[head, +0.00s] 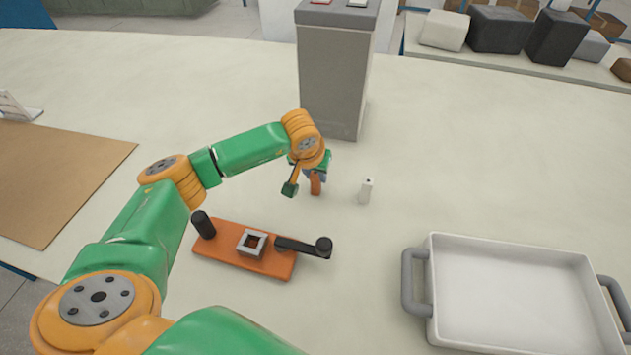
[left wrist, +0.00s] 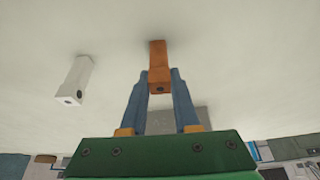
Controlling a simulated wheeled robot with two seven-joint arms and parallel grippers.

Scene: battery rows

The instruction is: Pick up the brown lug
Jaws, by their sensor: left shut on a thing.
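The brown lug (head: 316,185) is an upright orange-brown block near the middle of the head view. My left gripper (head: 313,172) is shut on it. In the left wrist view the lug (left wrist: 158,66) sits between the two blue fingers of the gripper (left wrist: 160,85), with a small dark hole on its near end. I cannot tell whether its lower end touches the table. A white lug (head: 366,190) stands apart on the table to its right; it also shows in the left wrist view (left wrist: 75,80). My right gripper is not in view.
An orange fixture (head: 220,258) with a square grey socket (head: 252,243), a black post and a black lever lies in front. A white tray (head: 431,290) with grey handles is at right. A grey pedestal (head: 333,85) stands behind. A brown mat (head: 60,180) lies left.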

